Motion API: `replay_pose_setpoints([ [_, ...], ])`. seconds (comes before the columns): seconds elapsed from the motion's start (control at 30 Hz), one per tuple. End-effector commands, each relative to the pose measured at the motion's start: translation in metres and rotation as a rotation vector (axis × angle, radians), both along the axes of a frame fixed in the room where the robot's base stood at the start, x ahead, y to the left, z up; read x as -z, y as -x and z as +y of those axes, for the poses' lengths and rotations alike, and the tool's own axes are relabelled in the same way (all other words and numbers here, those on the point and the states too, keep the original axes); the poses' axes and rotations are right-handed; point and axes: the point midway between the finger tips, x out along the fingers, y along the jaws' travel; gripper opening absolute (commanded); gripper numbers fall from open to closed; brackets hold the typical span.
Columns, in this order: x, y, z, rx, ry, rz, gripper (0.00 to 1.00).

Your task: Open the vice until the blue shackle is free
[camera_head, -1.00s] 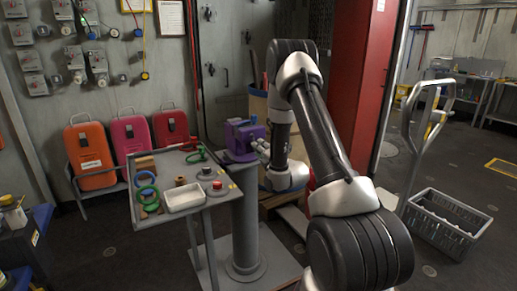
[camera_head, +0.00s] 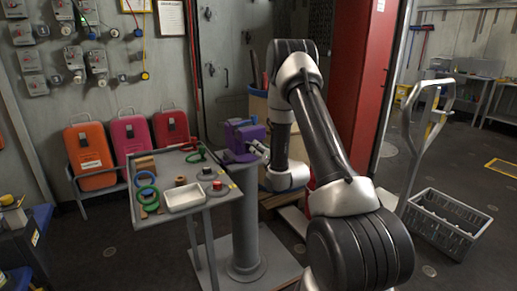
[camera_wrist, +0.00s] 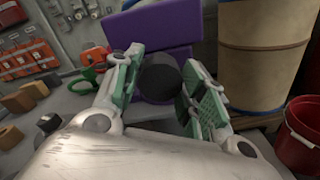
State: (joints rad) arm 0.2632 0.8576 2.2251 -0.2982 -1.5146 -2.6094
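The purple vice (camera_head: 243,141) stands on a grey pedestal, right of the tray table, in the head view. Its purple body (camera_wrist: 150,27) fills the top middle of the wrist view. A round black knob (camera_wrist: 160,77) sticks out of it toward me. My gripper (camera_wrist: 163,88) is open, with one green-padded finger on each side of the knob; I cannot tell whether either pad touches it. In the head view my gripper (camera_head: 259,149) is at the right side of the vice.
The tray table (camera_head: 216,200) holds green and blue rings, a white tray (camera_head: 184,197), a red button (camera_head: 217,185) and small blocks. A tan barrel (camera_wrist: 262,50) and a red bucket (camera_wrist: 297,135) stand right of the vice. A grey crate (camera_head: 446,221) sits on the floor at right.

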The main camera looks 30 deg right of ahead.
Motion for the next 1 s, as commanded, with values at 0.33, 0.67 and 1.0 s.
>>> replay_pose_setpoints([
  [0.33,0.0,0.001,-0.001,0.002,-0.001,0.001,0.52],
  [0.67,0.001,0.034,-0.002,0.002,-0.003,0.002,0.52],
  [1.0,0.0,0.067,-0.003,0.002,-0.002,0.001,0.52],
])
